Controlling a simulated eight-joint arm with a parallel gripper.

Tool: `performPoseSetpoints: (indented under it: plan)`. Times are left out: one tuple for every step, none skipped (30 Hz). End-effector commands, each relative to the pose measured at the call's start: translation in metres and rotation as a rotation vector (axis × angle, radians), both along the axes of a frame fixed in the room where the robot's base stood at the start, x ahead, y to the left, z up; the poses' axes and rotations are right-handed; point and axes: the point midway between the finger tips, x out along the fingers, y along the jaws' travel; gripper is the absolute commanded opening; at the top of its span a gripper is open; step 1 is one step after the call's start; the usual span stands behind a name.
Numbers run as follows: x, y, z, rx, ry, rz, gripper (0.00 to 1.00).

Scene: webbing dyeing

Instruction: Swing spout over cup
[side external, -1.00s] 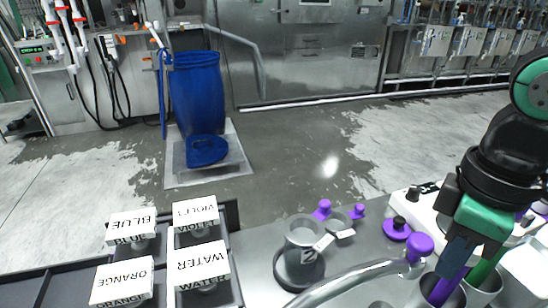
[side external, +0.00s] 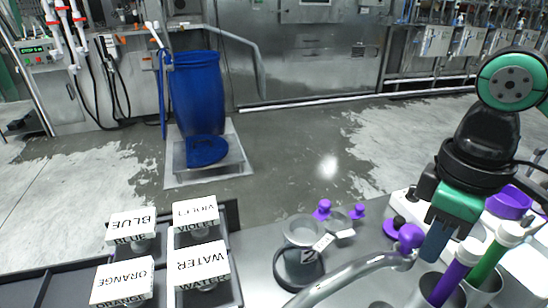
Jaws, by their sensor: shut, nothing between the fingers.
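The spout (side external: 350,272) is a curved metal tube rising from the bottom edge, with a purple knob (side external: 411,237) at its right end.
Tubes with purple (side external: 456,272) and green (side external: 491,260) bodies stand in metal holders right of my gripper. Label blocks reading BLUE (side external: 131,224), VIOLET (side external: 195,211), ORANGE (side external: 122,281) and WATER (side external: 201,263) stand at left. Small purple knobs (side external: 322,209) sit behind the cup.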

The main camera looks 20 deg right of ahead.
Motion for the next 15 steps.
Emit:
performPoseSetpoints:
  plan:
    - [0.0, 0.0, 0.0, 0.0, 0.0, 0.0, 0.0]
    - [0.0, 0.0, 0.0, 0.0, 0.0, 0.0, 0.0]
    - [0.0, 0.0, 0.0, 0.0, 0.0, 0.0, 0.0]
    - [0.0, 0.0, 0.0, 0.0, 0.0, 0.0, 0.0]
    - [0.0, 0.0, 0.0, 0.0, 0.0, 0.0, 0.0]
    - [0.0, 0.0, 0.0, 0.0, 0.0, 0.0, 0.0]
    - [0.0, 0.0, 0.0, 0.0, 0.0, 0.0, 0.0]
    - [0.0, 0.0, 0.0, 0.0, 0.0, 0.0, 0.0]
    - [0.001, 0.0, 0.0, 0.0, 0.0, 0.0, 0.0]
    - [0.002, 0.0, 0.0, 0.0, 0.0, 0.0, 0.0]
    - [0.003, 0.0, 0.0, 0.0, 0.0, 0.0, 0.0]
    - [0.006, 0.001, 0.0, 0.0, 0.0, 0.0, 0.0]
    - [0.008, 0.001, 0.0, 0.0, 0.0, 0.0, 0.0]
    - [0.009, 0.001, 0.0, 0.0, 0.0, 0.0, 0.0]
    - [0.012, 0.001, 0.001, 0.0, 0.0, 0.0, 0.0]
